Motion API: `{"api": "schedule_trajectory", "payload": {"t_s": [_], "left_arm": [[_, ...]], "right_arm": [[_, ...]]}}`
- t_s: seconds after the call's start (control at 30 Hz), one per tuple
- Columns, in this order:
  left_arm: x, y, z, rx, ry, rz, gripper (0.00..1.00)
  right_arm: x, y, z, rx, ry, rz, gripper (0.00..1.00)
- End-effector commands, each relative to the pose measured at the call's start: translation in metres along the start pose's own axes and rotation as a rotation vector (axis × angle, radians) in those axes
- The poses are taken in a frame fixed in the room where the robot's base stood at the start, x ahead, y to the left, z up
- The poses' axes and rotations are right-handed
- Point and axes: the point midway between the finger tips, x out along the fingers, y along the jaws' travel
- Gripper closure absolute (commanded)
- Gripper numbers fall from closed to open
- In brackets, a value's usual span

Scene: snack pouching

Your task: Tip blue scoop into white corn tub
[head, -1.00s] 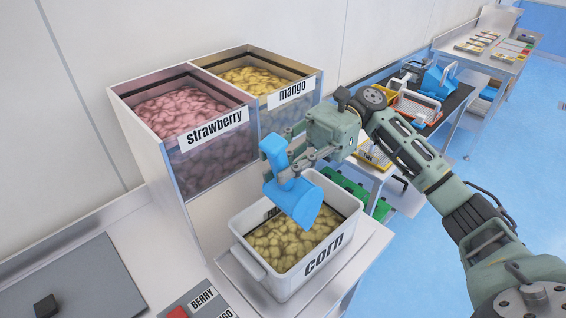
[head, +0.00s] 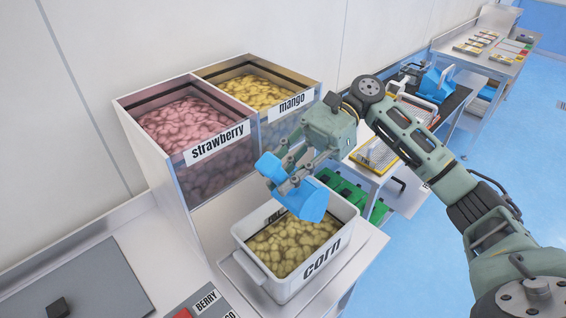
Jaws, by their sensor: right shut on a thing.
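The blue scoop (head: 306,202) is in the head view, held above the white corn tub (head: 297,279). My right gripper (head: 290,182) is shut on the scoop's handle. The scoop's bowl hangs over the back right part of the tub, tilted, with its rounded outer side toward the camera. I cannot see whether anything is in the bowl. The tub stands upright with yellowish pieces inside and the word "corn" on its front wall. The scoop hides part of the tub's back rim. My left gripper is not in view.
Behind the tub stand clear-fronted bins of strawberry (head: 217,145) and mango (head: 292,103) pieces. A grey panel (head: 75,280) lies at lower left, beside labelled markers (head: 203,302). A cart with green, orange and blue items stands at right. Blue floor is free at far right.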

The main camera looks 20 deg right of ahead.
Motion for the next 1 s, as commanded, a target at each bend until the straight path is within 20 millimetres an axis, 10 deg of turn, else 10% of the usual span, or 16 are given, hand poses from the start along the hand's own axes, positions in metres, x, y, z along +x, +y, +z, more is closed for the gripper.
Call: {"api": "schedule_trajectory", "payload": {"t_s": [0.6, 1.0], "left_arm": [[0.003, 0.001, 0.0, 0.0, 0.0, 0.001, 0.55], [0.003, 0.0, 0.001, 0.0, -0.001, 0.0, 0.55]], "right_arm": [[-0.011, 0.0, 0.036, -0.013, 0.799, -0.005, 1.0], [-0.012, 0.0, 0.037, -0.006, 0.869, -0.006, 1.0]]}}
